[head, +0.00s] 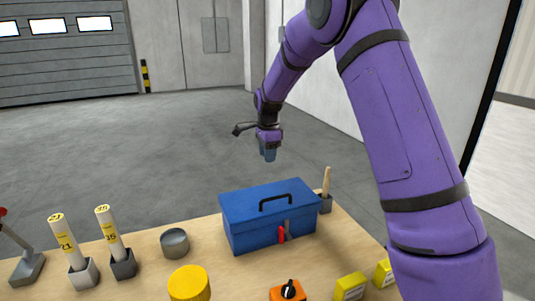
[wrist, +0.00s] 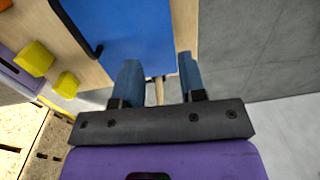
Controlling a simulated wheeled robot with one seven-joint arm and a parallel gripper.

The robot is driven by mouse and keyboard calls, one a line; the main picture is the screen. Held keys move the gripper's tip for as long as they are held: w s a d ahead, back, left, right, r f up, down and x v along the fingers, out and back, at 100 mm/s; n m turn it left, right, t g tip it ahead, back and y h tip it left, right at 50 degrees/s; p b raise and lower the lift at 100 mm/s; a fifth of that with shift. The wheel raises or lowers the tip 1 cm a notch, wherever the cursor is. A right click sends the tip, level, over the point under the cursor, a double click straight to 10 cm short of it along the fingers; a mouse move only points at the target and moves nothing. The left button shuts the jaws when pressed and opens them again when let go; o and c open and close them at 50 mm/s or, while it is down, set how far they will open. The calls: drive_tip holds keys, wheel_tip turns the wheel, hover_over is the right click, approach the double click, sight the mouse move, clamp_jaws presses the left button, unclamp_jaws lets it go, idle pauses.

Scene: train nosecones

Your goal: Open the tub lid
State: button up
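The tub appears as a blue box with a shut blue lid (head: 255,201) on the wooden table. A black handle (head: 275,200) sits on top of the lid, and a red latch (head: 281,235) is on its front wall. My gripper (head: 267,156) hangs above and behind the box, apart from it. In the wrist view my gripper (wrist: 158,72) has its two blue fingers spread with nothing held between them. The blue lid (wrist: 125,30) fills the upper middle there, with part of the black handle (wrist: 97,50) at its left.
A wooden-handled tool (head: 326,182) stands in a dark holder right of the box. Two labelled white tubes (head: 66,240) (head: 112,235), a grey round tin (head: 174,241), a yellow cylinder (head: 189,284), an orange switch box (head: 288,291) and yellow blocks (head: 350,287) stand around it. Open floor lies behind.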

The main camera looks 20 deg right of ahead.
wheel_tip(320, 180, up, 11)
drive_tip(key=shift+s, duration=0.25)
drive_tip(key=shift+f, duration=0.1)
idle(0.3)
drive_tip(key=g, duration=0.3)
hover_over(271, 207)
drive_tip(key=w+d, duration=0.2)
drive_tip(key=d, duration=0.1)
drive_tip(key=w+x, duration=0.2)
drive_tip(key=x, duration=1.7)
drive_tip(key=shift+f, duration=0.1)
drive_tip(key=shift+c, duration=0.5)
clamp_jaws()
